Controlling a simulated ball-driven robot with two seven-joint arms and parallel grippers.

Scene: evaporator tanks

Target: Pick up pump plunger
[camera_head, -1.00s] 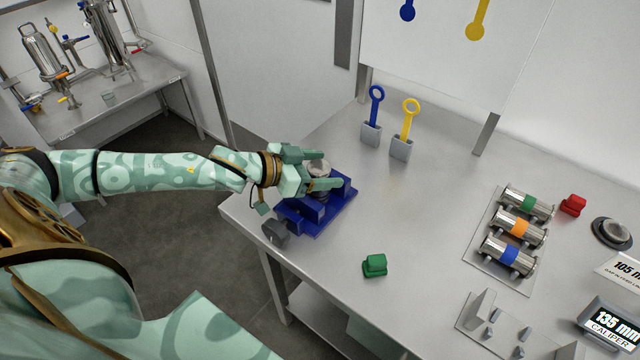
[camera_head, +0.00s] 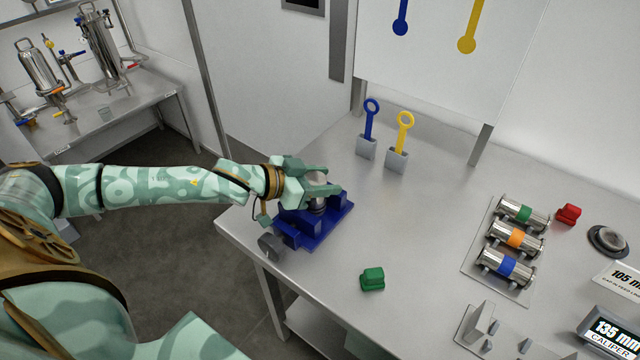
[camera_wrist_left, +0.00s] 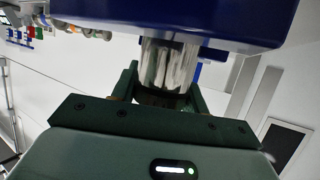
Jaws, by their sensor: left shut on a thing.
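The pump plunger, a shiny silver cylinder (camera_head: 317,205), stands at the blue pump block (camera_head: 334,215) near the table's left edge. My left gripper (camera_head: 322,188) has its fingers around the upper part of the cylinder and is shut on it. In the left wrist view the metal cylinder (camera_wrist_left: 168,64) sits between the dark fingers (camera_wrist_left: 165,90), with the blue block (camera_wrist_left: 190,15) beyond it. The fingers hide part of the plunger. Whether its lower end is inside the block cannot be told. My right gripper is not in view.
A dark grey knob (camera_head: 271,246) sits at the block's near side. A green piece (camera_head: 372,279) lies to the right. Blue (camera_head: 369,125) and yellow (camera_head: 403,130) ring-handled tools stand in holders behind. Banded metal cylinders (camera_head: 513,237) lie on a plate at right. The table's middle is clear.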

